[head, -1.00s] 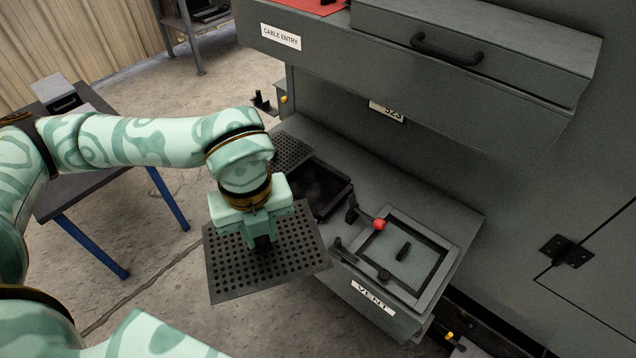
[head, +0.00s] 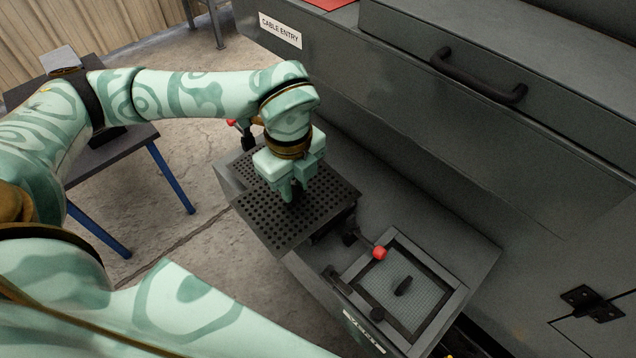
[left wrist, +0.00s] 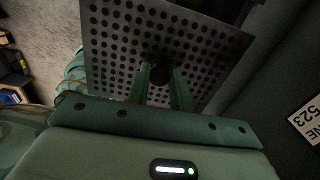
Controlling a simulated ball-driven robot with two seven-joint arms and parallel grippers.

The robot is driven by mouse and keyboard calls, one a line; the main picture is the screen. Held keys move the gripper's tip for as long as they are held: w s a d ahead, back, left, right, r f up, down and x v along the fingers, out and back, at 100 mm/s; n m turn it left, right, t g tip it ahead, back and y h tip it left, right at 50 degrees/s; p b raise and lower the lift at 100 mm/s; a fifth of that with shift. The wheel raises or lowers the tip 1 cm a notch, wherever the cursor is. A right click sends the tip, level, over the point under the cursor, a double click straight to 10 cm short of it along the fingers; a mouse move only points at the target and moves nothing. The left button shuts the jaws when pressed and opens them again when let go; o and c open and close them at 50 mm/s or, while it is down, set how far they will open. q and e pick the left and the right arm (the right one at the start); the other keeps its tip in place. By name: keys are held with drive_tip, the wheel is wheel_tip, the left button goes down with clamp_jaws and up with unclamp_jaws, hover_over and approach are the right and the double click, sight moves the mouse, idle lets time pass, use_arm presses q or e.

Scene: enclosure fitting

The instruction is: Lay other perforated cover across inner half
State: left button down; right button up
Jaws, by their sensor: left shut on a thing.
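My left gripper (head: 293,190) is shut on the knob of a dark perforated cover (head: 270,217) and holds it over the opening on the ledge, left of the vent. The cover looks tilted, its near left corner out past the ledge's front edge. It hides most of the opening, so I cannot tell whether it touches the rim. Another perforated cover (head: 246,166) shows partly behind it, at the far left. In the left wrist view the held cover (left wrist: 110,45) fills the top, with the gripper (left wrist: 160,78) at its knob. My right gripper is not in view.
The vent frame (head: 447,305) with a mesh panel lies on the right of the ledge. A red-tipped lever (head: 379,253) stands between it and the held cover. The grey cabinet wall and its drawer handle (head: 478,76) rise behind. A blue-legged table (head: 168,176) stands at left.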

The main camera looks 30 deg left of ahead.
use_arm(q)
drive_tip(key=w+f+b, duration=0.3)
drive_tip(key=w+f, duration=0.5)
drive_tip(key=f, duration=0.2)
drive_tip(key=shift+w+a+f, duration=0.2)
drive_tip(key=shift+w+f, duration=0.15)
drive_tip(key=shift+w, duration=0.05)
drive_tip(key=shift+f, duration=0.55)
drive_tip(key=c, duration=1.2)
unclamp_jaws()
drive_tip(key=shift+c, duration=0.2)
drive_tip(key=shift+r, duration=0.1)
